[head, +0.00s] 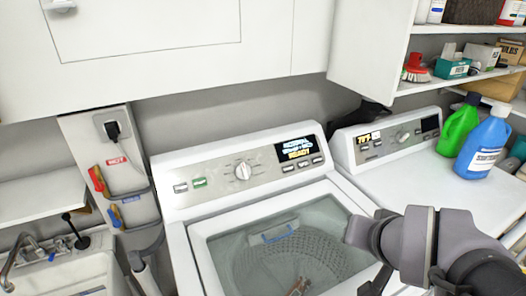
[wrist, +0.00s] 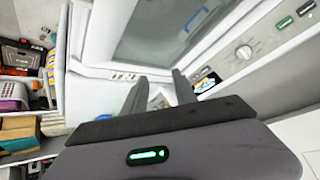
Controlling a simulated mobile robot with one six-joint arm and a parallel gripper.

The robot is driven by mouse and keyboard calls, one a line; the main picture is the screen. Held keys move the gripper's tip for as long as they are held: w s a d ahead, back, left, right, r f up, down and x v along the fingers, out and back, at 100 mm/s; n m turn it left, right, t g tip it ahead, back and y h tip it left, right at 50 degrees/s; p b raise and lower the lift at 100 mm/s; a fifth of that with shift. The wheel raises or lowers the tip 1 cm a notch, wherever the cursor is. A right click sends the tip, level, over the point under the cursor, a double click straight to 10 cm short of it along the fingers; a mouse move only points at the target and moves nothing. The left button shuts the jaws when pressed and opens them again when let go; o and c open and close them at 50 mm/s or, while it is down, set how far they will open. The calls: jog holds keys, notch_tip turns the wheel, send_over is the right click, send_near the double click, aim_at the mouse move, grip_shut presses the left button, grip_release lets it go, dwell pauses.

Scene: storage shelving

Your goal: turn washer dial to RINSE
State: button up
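The washer (head: 178,250) stands in the middle of the head view, with a glass lid and a drum below it. Its dial (head: 243,171) is a round light knob on the silver control panel, left of a lit display (head: 297,150). In the wrist view the dial (wrist: 243,52) shows at the upper right, beyond my gripper. My gripper (wrist: 158,82) has its two dark fingers spread apart with nothing between them. In the head view my arm is at the lower right, in front of the washer and well apart from the dial. The lettering around the dial is too small to read.
A second white machine (head: 425,190) with its own dial stands to the right. Green (head: 459,126) and blue (head: 484,146) bottles stand on it. Shelves with boxes hang above right. A sink (head: 60,275) and hot and cold taps are at left. Cabinets (head: 150,40) overhang the washer.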

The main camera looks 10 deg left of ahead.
jog(key=w+a+r+n+t+p, duration=0.1)
jog(key=w+a+n+p, duration=0.15)
jog(key=w, duration=0.55)
jog(key=n+t+y+p, duration=0.2)
jog(key=n+y+p, duration=0.3)
jog(key=n+y, duration=0.2)
send_near(244, 167)
jog(key=b+x, duration=0.1)
jog(key=x, duration=0.6)
jog(key=shift+w+a+f, duration=0.15)
jog(key=shift+w+a, duration=0.05)
jog(key=shift+w, duration=0.15)
grip_shut()
